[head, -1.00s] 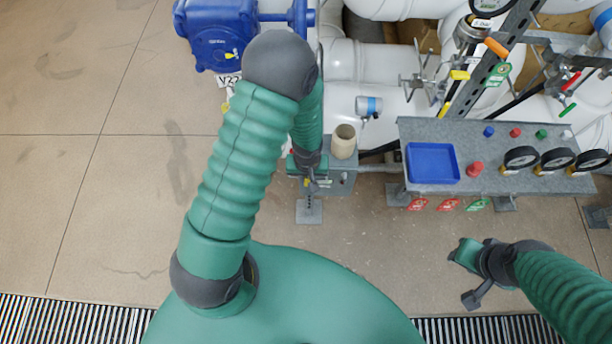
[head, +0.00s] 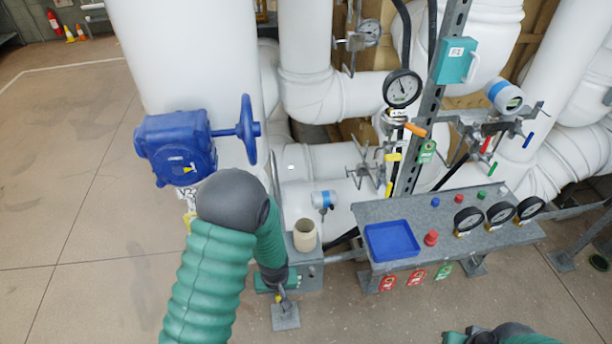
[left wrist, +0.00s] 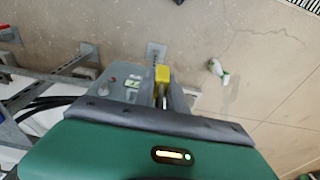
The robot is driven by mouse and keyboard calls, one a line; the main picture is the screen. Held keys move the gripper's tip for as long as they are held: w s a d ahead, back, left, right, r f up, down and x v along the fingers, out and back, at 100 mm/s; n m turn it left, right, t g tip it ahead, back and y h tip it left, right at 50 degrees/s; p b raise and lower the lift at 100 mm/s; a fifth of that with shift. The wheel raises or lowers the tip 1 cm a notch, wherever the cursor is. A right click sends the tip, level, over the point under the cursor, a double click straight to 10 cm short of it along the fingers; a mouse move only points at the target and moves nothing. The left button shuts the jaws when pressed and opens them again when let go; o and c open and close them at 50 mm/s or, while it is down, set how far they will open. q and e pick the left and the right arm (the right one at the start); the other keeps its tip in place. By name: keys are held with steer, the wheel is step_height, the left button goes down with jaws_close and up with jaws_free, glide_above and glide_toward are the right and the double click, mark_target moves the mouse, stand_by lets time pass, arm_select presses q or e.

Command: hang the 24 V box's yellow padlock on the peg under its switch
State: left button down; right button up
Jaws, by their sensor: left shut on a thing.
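The yellow padlock (left wrist: 162,74) shows in the left wrist view between the dark fingers of my left gripper (left wrist: 164,97), which is shut on it. The grey box (left wrist: 118,84) is right beside it, with a red lamp and a small green-and-white label. In the head view my left gripper (head: 273,280) is at the front left of this box (head: 308,272), partly hidden by my arm. The switch and the peg cannot be made out clearly. I cannot tell whether the padlock touches a peg. My right gripper (head: 482,336) is cut off at the bottom edge.
A beige cup (head: 305,235) stands on the box. To its right is a grey bench (head: 350,212) with a blue tray (head: 391,240), coloured buttons and gauges. A blue valve actuator (head: 176,148) and white pipes stand behind.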

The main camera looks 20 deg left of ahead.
arm_select(q)
steer(key=d+r+m, duration=0.2)
steer(key=r+m, duration=0.1)
steer(key=r, duration=0.5)
steer(key=d+r+m, duration=0.2)
steer(key=r+m, duration=0.1)
steer(key=r, duration=0.4)
steer(key=a+f+n, duration=0.1)
steer(key=f+n, duration=0.1)
steer(key=f, duration=0.3)
steer(key=a+f+n, duration=0.2)
steer(key=f, duration=0.3)
steer(key=a+f+n, duration=0.1)
steer(key=f+n, duration=0.1)
steer(key=f, duration=0.3)
steer(key=shift+w+a+f, duration=0.1)
steer(key=shift+a+f, duration=0.05)
steer(key=shift+a, duration=0.2)
arm_select(e)
steer(key=shift+a, duration=0.25)
arm_select(q)
steer(key=shift+d, duration=0.1)
arm_select(e)
steer(key=shift+d, duration=0.1)
